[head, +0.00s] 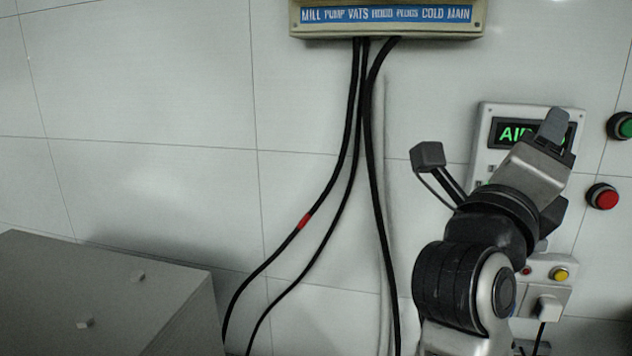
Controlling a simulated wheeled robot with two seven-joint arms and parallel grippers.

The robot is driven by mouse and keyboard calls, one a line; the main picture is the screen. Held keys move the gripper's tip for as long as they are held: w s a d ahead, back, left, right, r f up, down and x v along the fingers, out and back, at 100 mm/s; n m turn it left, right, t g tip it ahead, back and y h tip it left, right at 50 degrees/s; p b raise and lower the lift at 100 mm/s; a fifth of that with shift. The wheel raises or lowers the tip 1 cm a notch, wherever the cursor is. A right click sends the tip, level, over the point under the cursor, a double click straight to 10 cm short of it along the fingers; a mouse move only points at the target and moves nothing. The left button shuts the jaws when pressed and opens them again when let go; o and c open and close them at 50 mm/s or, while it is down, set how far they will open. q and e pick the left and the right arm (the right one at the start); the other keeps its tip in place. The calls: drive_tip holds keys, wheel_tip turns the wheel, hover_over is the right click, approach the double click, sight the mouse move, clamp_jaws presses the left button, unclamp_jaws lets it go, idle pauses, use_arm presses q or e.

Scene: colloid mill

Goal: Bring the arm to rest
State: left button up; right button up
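My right arm rises from the bottom right of the head view, and its gripper (554,130) is raised in front of the lit panel (484,135) on the wall. One grey finger shows, pointing up; the other finger is hidden or merged with it, so I cannot tell whether the gripper is open or shut. I see nothing held in it. The gripper covers part of the panel's green display text. I cannot tell whether it touches the panel. My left gripper is not in view.
A green button (622,126) and a red button (602,197) sit right of the gripper. A yellow button (560,274) and a plugged socket (546,307) are lower. Black cables (372,160) hang from a labelled box (390,30). A grey cabinet (100,285) stands lower left.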

drive_tip(key=w+a+n+t+y, duration=0.2)
drive_tip(key=a+n+t, duration=0.2)
drive_tip(key=n+t, duration=0.5)
drive_tip(key=w+a+f+n+g+y, duration=0.1)
drive_tip(key=a+f+n+y, duration=0.3)
drive_tip(key=f+n+y, duration=0.7)
drive_tip(key=a+f+n+g+y, duration=0.1)
drive_tip(key=a+f+n+y, duration=0.2)
drive_tip(key=f+n+y, duration=0.75)
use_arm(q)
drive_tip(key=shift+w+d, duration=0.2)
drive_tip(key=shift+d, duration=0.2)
use_arm(e)
drive_tip(key=s+d+f+n+g+h, duration=0.1)
drive_tip(key=s+f+g, duration=0.3)
drive_tip(key=f, duration=0.7)
drive_tip(key=s+d+f+n+g+h, duration=0.1)
drive_tip(key=s+f+g+h, duration=0.1)
drive_tip(key=s+f+g, duration=0.2)
drive_tip(key=s+f+n+g+h, duration=0.1)
drive_tip(key=s+f+g, duration=0.3)
drive_tip(key=s+f, duration=0.5)
wheel_tip(320, 180, down, 9)
drive_tip(key=shift+s+d+n+h, duration=0.3)
drive_tip(key=shift+d+n+h, duration=0.05)
drive_tip(key=shift+d+h, duration=0.1)
